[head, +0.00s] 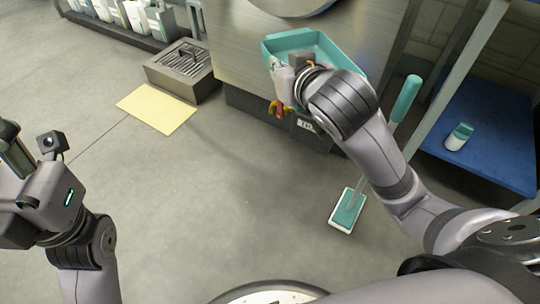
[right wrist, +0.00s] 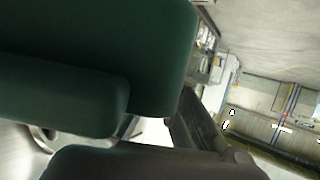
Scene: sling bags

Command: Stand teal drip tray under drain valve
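The teal drip tray (head: 330,45) is in front of the metal tank in the head view, its open side partly facing me. My right gripper (head: 284,72) is at its near left side and appears shut on it, though the arm hides the contact. In the right wrist view, a dark teal surface (right wrist: 90,50), likely the tray, fills the upper left close to the finger (right wrist: 200,125). A red and yellow fitting (head: 279,108), possibly the drain valve, shows just below my right gripper. My left gripper (head: 14,155) is at the left edge, apart from everything, its fingers unclear.
A grey grated box (head: 180,75) stands on the floor beside a yellow mat (head: 158,109). A blue shelf (head: 500,130) holds a small teal and white item (head: 459,137). The middle floor is clear.

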